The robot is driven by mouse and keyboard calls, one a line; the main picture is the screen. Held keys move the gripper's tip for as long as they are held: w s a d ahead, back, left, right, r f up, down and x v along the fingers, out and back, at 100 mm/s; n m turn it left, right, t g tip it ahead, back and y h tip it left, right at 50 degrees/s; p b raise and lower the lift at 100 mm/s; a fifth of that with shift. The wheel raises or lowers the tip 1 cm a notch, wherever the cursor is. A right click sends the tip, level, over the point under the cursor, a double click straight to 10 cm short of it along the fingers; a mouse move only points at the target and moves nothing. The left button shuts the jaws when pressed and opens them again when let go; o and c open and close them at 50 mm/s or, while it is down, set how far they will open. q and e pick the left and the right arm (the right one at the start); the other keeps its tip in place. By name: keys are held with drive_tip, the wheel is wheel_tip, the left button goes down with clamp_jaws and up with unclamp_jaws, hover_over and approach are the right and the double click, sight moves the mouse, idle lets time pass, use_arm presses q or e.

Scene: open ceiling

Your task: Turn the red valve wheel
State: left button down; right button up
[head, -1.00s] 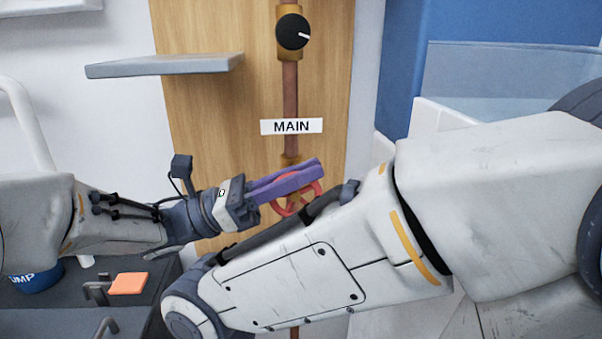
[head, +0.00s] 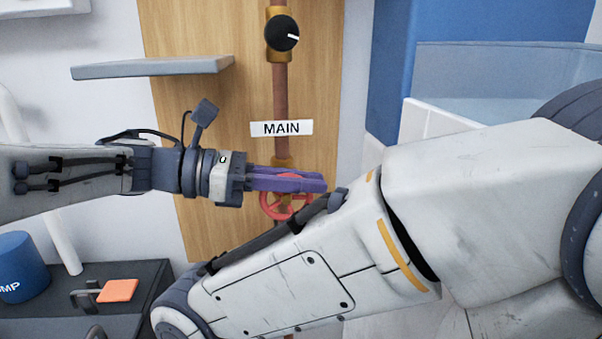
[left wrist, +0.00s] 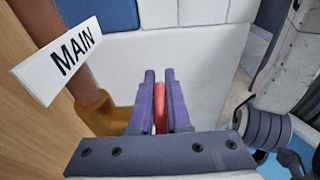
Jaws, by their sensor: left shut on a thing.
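The red valve wheel (head: 267,209) sits on a copper pipe in front of a wooden panel, under the white MAIN label (head: 281,128). My left gripper (head: 318,183), with purple fingers, reaches in from the left and is shut on the wheel's rim. In the left wrist view the red rim (left wrist: 160,108) shows between the two purple fingers (left wrist: 159,95). My right arm crosses in front of the wheel's lower right side. My right gripper's fingers do not show.
A black knob (head: 282,34) is on the pipe above the label. A grey shelf (head: 152,68) juts out at the upper left. A dark cabinet top at the lower left holds a blue container (head: 22,268) and an orange piece (head: 118,290).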

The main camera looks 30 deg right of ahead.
use_arm(q)
drive_tip(key=shift+f+y, duration=0.15)
drive_tip(key=shift+y, duration=0.15)
drive_tip(key=c, duration=0.9)
unclamp_jaws()
drive_tip(key=shift+p+v, duration=1.45)
drive_tip(key=shift+v, duration=2.25)
